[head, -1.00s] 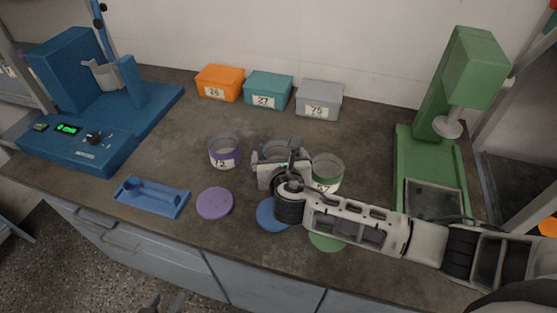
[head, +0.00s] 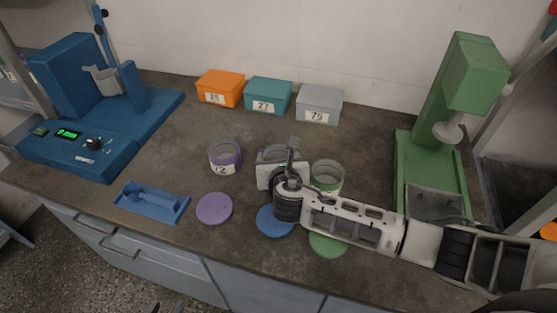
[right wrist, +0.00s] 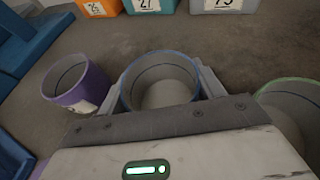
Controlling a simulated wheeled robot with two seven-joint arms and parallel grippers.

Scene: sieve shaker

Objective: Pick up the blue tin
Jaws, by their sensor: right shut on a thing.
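The blue tin (right wrist: 166,92), an open round cup with a blue rim, sits between the two fingers of my right gripper (head: 277,166) in the right wrist view. The fingers are shut on its sides. In the head view the tin (head: 275,152) is mostly hidden behind the gripper; I cannot tell whether it is clear of the bench. My left gripper (head: 167,307) barely shows at the bottom edge of the head view, and its jaws cannot be made out.
A purple tin (head: 225,157) stands left of the gripper and a green tin (head: 327,176) close on its right. Purple (head: 215,208), blue (head: 274,221) and green (head: 328,244) discs lie in front. Labelled boxes (head: 268,95) stand behind. Blue (head: 75,150) and green (head: 430,150) machines flank the bench.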

